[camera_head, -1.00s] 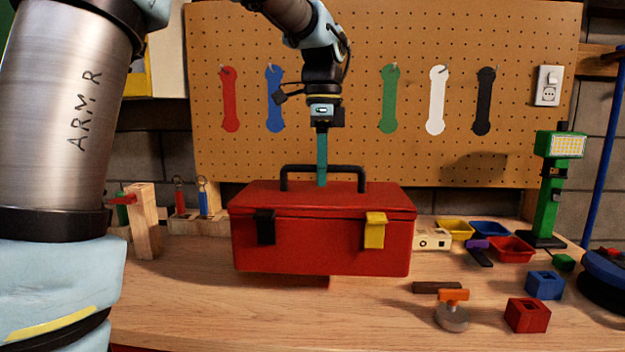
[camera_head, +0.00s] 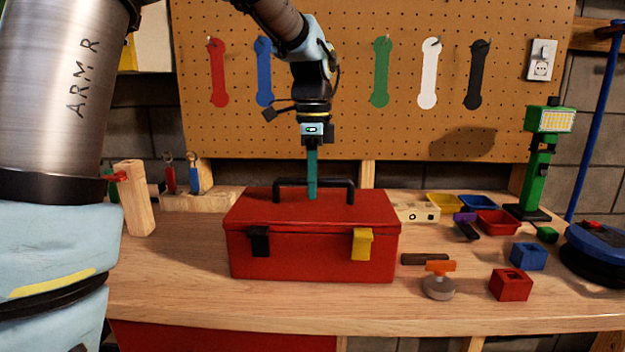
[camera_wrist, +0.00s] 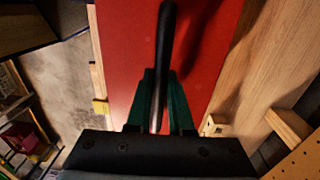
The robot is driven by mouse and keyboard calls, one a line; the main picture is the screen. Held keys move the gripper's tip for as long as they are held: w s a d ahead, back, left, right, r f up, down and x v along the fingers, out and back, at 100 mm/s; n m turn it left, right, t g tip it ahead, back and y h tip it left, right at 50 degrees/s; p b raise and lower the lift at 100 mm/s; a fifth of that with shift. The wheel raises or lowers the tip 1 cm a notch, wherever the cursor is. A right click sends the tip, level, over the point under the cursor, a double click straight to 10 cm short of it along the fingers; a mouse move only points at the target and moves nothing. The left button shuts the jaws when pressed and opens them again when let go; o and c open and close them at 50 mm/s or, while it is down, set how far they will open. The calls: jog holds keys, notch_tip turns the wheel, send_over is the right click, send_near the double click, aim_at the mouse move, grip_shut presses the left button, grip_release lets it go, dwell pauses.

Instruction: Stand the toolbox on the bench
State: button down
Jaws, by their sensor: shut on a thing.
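The red toolbox (camera_head: 310,255) is upright and level at the bench (camera_head: 180,290), with its black and yellow latches facing me. Its base appears to rest on the wood, with no clear gap beneath it. My gripper (camera_head: 312,188) points straight down from above and is shut on the toolbox's black handle (camera_head: 342,184) near its middle. In the wrist view the green fingers (camera_wrist: 160,112) pinch the handle (camera_wrist: 165,45) above the red lid (camera_wrist: 125,50). The toolbox's rear side is hidden.
A wooden post (camera_head: 135,198) stands left. A green lamp (camera_head: 540,165) stands right. Bare bench lies in front.

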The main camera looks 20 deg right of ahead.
jog(key=c, duration=0.8)
grip_release()
jog(key=r, duration=1.2)
jog(key=shift+w+d, duration=0.15)
jog(key=shift+w, duration=0.1)
